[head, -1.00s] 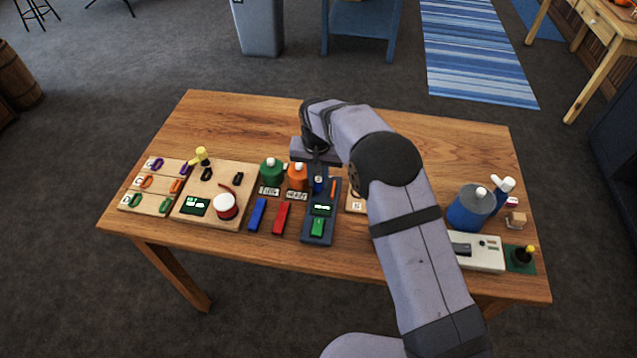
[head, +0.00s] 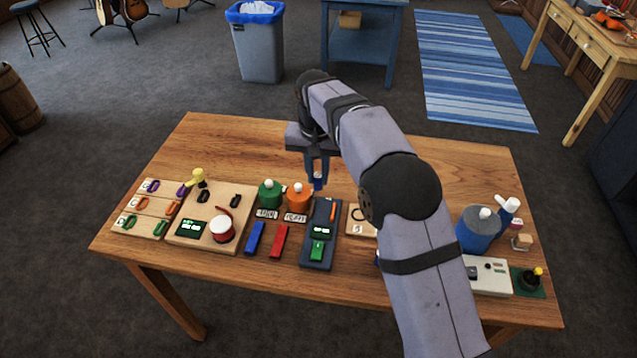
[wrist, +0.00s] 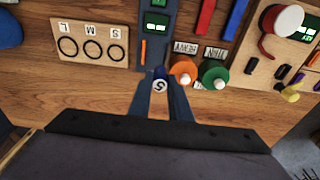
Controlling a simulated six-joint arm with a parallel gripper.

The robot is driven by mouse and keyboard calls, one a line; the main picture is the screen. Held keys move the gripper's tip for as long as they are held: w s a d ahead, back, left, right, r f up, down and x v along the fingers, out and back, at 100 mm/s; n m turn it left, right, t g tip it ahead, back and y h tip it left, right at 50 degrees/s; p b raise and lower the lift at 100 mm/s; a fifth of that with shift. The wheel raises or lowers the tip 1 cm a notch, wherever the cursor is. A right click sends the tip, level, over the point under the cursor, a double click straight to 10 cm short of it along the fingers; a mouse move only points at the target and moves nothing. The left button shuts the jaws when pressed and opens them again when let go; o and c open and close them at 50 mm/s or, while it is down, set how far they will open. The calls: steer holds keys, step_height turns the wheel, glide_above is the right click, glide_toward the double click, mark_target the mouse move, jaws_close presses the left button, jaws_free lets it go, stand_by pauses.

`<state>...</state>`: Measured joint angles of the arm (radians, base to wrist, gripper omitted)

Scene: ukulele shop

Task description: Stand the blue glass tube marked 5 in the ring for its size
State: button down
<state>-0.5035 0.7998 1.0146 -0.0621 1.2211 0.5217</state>
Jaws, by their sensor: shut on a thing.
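My gripper (head: 317,184) is shut on the blue glass tube (head: 318,177), above and behind the dark blue device in the head view. In the wrist view the tube (wrist: 160,74) stands between the two fingers (wrist: 160,92), with a white round end marked 5 or S, I cannot tell which, facing the camera. The ring board (wrist: 88,30) carries three black rings labelled S, M and L; the S ring (wrist: 115,63) is nearest the tube. In the head view my arm hides most of the board (head: 352,232); only the S end shows.
The dark blue device (head: 312,258) has a lit display and an orange strip. Green (head: 269,195) and orange (head: 298,197) pots stand to its left, with blue (head: 255,238) and red (head: 279,241) bars in front. Bare table lies behind.

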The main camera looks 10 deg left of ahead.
steer(key=w+d+n, duration=0.1)
steer(key=d+n, duration=0.4)
steer(key=d, duration=0.6)
steer(key=shift+w+d+f+y, duration=0.25)
steer(key=shift+w+y, duration=0.05)
steer(key=shift+w, duration=0.05)
steer(key=shift+f+p, duration=1.85)
steer(key=shift+f, duration=3.15)
steer(key=shift+f, duration=0.1)
